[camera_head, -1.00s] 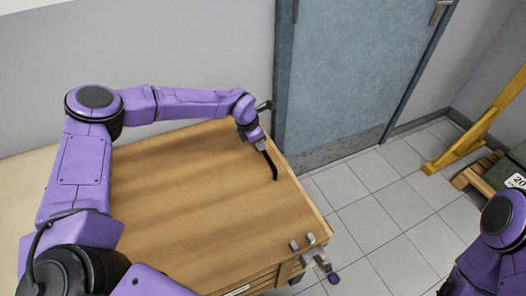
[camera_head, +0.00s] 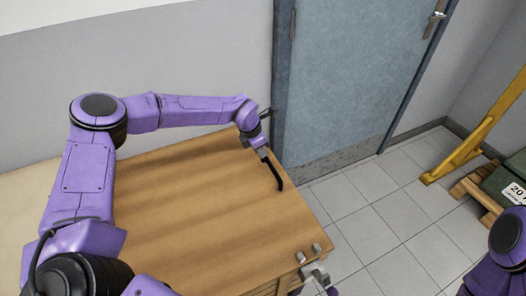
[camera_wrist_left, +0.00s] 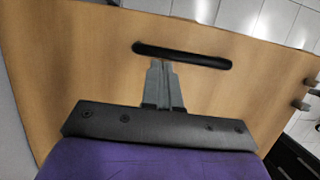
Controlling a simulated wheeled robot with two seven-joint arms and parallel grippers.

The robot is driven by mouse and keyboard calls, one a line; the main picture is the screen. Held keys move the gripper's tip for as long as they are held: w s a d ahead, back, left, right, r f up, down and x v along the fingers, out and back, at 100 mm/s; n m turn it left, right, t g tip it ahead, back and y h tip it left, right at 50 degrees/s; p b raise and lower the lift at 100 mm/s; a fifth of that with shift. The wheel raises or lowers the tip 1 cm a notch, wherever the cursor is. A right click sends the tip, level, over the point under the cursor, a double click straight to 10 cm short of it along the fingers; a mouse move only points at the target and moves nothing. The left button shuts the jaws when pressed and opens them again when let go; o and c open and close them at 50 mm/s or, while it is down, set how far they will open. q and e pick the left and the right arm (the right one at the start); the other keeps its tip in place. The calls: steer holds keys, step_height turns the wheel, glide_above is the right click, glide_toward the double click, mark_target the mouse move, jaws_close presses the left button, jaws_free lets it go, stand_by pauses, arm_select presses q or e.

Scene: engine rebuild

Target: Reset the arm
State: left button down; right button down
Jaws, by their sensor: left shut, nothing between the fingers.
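My left arm (camera_head: 88,165) reaches in from the left, bent, over the wooden workbench (camera_head: 200,215). My left gripper (camera_head: 265,157) is over the far right part of the bench top. In the left wrist view the two grey fingers of my left gripper (camera_wrist_left: 164,63) are together, with nothing between them. A black bar with rounded ends (camera_wrist_left: 182,55) shows just beyond the fingertips, and it also shows in the head view (camera_head: 275,176). I cannot tell whether the fingertips touch it.
A blue-grey door (camera_head: 350,75) stands behind the bench. A yellow frame (camera_head: 475,140) and a dark green case (camera_head: 505,185) on wood are at the right. Tiled floor (camera_head: 375,220) between is clear.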

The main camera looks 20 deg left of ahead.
arm_select(q)
steer(key=p+v, duration=0.3)
steer(key=v, duration=0.4)
steer(key=shift+p, duration=0.4)
